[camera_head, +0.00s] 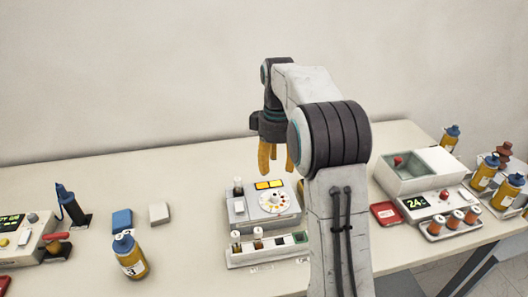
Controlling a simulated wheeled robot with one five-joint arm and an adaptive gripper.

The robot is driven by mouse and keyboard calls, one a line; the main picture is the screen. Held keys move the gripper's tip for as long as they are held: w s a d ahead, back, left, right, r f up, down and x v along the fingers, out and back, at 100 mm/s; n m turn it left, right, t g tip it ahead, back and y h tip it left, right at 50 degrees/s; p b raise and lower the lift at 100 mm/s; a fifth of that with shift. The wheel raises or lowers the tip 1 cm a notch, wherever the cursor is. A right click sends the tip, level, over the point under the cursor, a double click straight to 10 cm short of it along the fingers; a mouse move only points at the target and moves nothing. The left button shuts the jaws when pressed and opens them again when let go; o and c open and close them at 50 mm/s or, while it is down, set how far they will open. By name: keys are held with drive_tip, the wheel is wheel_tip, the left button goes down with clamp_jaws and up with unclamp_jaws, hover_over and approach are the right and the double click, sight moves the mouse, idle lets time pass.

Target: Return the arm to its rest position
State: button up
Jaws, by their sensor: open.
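My arm rises in the middle of the view and bends over at the top. My gripper (276,157) points down with its orange fingers apart and empty. It hangs above the back of a white device (245,208) with a round dial and orange displays, apart from it. My arm hides part of the table behind it and to the right of that device.
A rack (267,253) holding small vials stands before the device. A yellow bottle (130,258), blue block (122,220) and white block (159,212) stand left. A grey bath unit (420,175), red tray (385,214) and several bottles stand right. Air above the table is clear.

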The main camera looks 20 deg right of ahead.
drive_tip(key=m, duration=0.4)
hover_over(275, 195)
wheel_tip(275, 195, down, 6)
drive_tip(key=shift+r, duration=0.25)
drive_tip(key=s+a+t, duration=0.1)
drive_tip(key=s+a, duration=0.3)
drive_tip(key=s, duration=0.8)
drive_tip(key=s+a, duration=0.4)
drive_tip(key=s, duration=0.8)
drive_tip(key=shift+s+a+r+n+t, duration=0.15)
drive_tip(key=shift+s+a+r+t, duration=0.3)
drive_tip(key=shift+r, duration=0.3)
drive_tip(key=shift+s+a+r+n+t, duration=0.1)
drive_tip(key=shift+s+a+r+t, duration=0.15)
drive_tip(key=shift+r+t, duration=0.45)
drive_tip(key=shift+s+a+r+n+t, duration=0.15)
drive_tip(key=shift+s+a+r+t, duration=0.2)
drive_tip(key=shift+r, duration=0.5)
drive_tip(key=shift+d, duration=0.1)
